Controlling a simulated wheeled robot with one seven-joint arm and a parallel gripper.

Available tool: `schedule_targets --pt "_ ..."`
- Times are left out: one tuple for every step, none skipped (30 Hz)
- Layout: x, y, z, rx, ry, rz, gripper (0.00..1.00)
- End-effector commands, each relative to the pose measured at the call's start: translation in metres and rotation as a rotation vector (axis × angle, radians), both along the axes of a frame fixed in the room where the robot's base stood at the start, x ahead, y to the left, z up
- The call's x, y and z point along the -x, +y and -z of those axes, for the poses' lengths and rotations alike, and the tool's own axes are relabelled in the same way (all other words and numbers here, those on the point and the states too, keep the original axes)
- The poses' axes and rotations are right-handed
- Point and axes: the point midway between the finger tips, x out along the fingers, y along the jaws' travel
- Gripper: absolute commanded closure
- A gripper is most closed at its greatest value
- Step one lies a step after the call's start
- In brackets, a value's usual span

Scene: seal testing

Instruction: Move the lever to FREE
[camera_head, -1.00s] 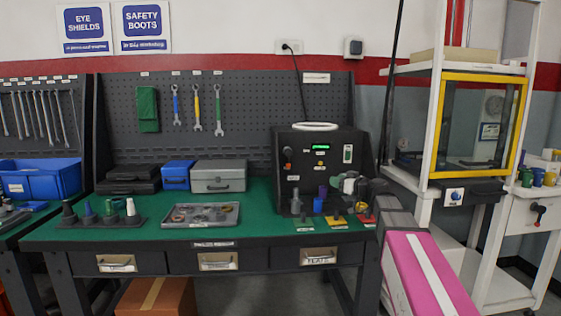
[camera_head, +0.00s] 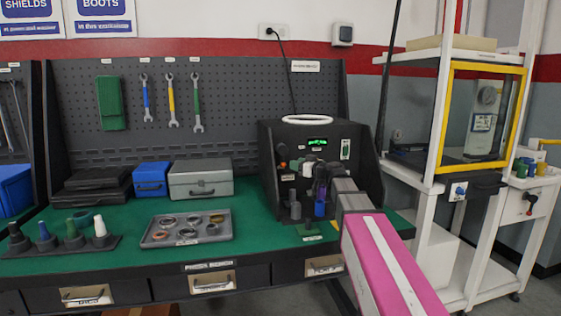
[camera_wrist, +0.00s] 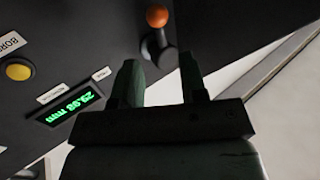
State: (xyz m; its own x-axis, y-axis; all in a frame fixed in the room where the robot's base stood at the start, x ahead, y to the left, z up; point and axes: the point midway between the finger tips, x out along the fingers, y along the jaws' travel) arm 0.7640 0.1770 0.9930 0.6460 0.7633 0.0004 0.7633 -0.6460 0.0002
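The lever (camera_wrist: 157,18) has an orange knob and a dark arm on a round hub. It is on the dark front panel of the test machine (camera_head: 358,160). In the wrist view it lies just past my fingertips, with the knob at the top of the picture. My gripper (camera_wrist: 160,76) is open and empty, its two dark fingers apart, with the hub seen between and beyond them. In the head view my gripper and wrist cover part of the panel, and the orange knob (camera_head: 283,165) shows at its left. I cannot read a FREE mark.
A green display (camera_wrist: 76,103) and a yellow button (camera_wrist: 18,71) sit left of the lever in the wrist view. A tray of rings (camera_head: 150,238) and a row of cones (camera_head: 100,245) stand on the green bench. A white rack (camera_head: 428,215) stands at right.

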Motion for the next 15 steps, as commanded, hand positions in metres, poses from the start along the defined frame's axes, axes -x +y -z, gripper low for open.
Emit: schedule_targets --pt "-0.009 0.008 0.000 0.000 0.000 -0.002 0.61" --pt "-0.013 0.013 0.000 0.000 0.000 -0.003 0.61" --pt "-0.018 0.018 0.000 0.000 0.000 -0.003 0.61" --pt "-0.021 0.023 0.000 0.000 0.000 -0.003 0.61" --pt "-0.025 0.027 0.000 0.000 0.000 -0.002 0.61" --pt "-0.029 0.032 0.000 0.000 0.000 -0.002 0.61" --pt "-0.033 0.036 0.000 0.000 0.000 -0.002 0.61" --pt "-0.035 0.040 0.000 0.000 0.000 -0.003 0.61" --pt "-0.039 0.044 0.000 0.000 0.000 -0.002 0.61" --pt "-0.042 0.047 0.000 0.000 0.000 -0.002 0.61" --pt "-0.044 0.050 0.000 0.000 0.000 -0.001 0.61" --pt "-0.047 0.054 0.000 0.000 0.000 -0.001 0.61" --pt "-0.049 0.056 0.000 0.000 0.000 -0.001 0.61" --pt "-0.050 0.058 0.000 0.000 0.000 -0.001 0.61" --pt "-0.052 0.061 0.000 0.000 0.000 -0.001 0.61"
